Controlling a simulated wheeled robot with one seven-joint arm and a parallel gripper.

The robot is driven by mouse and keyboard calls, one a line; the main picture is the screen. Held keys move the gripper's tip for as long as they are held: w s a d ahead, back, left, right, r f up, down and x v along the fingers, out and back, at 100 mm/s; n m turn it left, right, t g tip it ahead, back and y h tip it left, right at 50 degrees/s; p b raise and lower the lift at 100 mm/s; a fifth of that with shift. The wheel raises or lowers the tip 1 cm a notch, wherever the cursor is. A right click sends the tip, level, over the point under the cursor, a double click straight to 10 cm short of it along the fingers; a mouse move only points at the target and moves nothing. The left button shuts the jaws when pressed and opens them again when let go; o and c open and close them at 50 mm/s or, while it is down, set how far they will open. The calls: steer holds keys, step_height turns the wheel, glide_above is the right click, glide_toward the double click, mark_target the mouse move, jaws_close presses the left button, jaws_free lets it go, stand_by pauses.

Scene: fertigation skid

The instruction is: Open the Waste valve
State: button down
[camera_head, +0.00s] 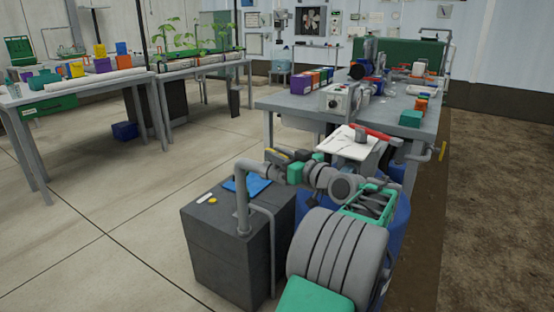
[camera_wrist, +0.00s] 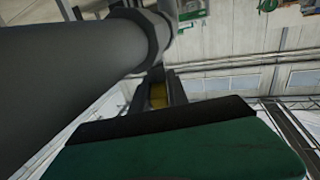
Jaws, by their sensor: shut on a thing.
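A grey pipe (camera_head: 242,205) rises from a dark box and bends right at its top. Yellow and dark valve parts (camera_head: 279,156) sit along this upper run. No label is readable, so I cannot tell which part is marked Waste. My gripper (camera_head: 304,164), with green parts, is at this run, shut on what looks like a yellow valve handle. In the wrist view a yellow piece (camera_wrist: 158,95) shows between dark parts beyond my gripper's green and black body. The pipe (camera_wrist: 70,75) fills the left of that view, very close. The handle is mostly hidden.
The dark box (camera_head: 235,250) has a blue cloth (camera_head: 257,186) on top. A thin rail stands at its right side. Behind is a grey workbench (camera_head: 285,104) with several items and a red bar (camera_head: 369,131). Open floor lies to the left.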

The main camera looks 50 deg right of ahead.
steer(key=shift+y, duration=0.4)
steer(key=c, duration=1.5)
jaws_free()
steer(key=shift+w, duration=0.2)
steer(key=shift+o, duration=0.7)
steer(key=shift+s, duration=0.1)
